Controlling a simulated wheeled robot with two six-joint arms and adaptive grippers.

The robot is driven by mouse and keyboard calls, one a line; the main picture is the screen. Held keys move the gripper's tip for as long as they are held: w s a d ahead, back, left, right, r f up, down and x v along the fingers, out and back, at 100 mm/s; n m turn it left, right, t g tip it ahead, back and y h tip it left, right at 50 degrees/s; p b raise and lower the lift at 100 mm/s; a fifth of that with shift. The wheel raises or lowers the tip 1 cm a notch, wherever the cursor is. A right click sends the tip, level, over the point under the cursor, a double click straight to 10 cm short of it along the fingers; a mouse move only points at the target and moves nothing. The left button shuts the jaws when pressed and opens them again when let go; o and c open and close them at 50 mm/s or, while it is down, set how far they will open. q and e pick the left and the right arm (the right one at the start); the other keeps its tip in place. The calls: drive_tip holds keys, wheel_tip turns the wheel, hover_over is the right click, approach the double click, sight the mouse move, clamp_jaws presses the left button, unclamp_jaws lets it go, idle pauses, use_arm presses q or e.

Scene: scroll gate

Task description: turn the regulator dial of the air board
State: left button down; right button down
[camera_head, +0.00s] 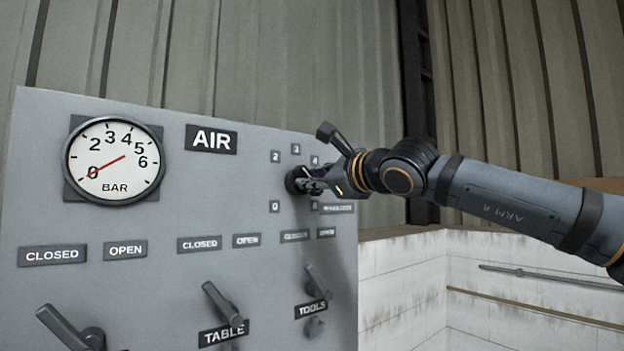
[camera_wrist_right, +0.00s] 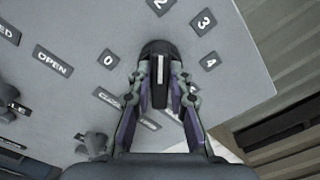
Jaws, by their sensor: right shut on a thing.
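The grey air board (camera_head: 130,235) fills the left of the head view. Its black regulator dial (camera_head: 293,180) is at the upper right of the board, ringed by number plates. My right gripper (camera_head: 308,181) is at the dial, its fingers shut on it. In the right wrist view, the dial (camera_wrist_right: 158,62) sits between the two fingers of the gripper (camera_wrist_right: 160,90), with a white pointer line on it. The plates 0, 2, 3 and 4 show around it there. The gauge (camera_head: 113,160) needle points at 0. My left gripper is not in view.
Below the dial are lever handles: one at lower left (camera_head: 70,328), the table lever (camera_head: 222,303) and the tools lever (camera_head: 318,283). CLOSED and OPEN plates sit above them. A white tiled wall (camera_head: 405,275) with a rail stands right of the board.

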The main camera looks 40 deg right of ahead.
drive_tip(key=shift+f, duration=0.1)
drive_tip(key=c, duration=1.2)
unclamp_jaws()
drive_tip(key=shift+s, duration=0.15)
drive_tip(key=s, duration=0.4)
drive_tip(key=s+a, duration=0.1)
drive_tip(key=s, duration=0.6)
drive_tip(key=shift+s+a, duration=0.2)
drive_tip(key=shift+s, duration=0.15)
drive_tip(key=shift+d, duration=0.1)
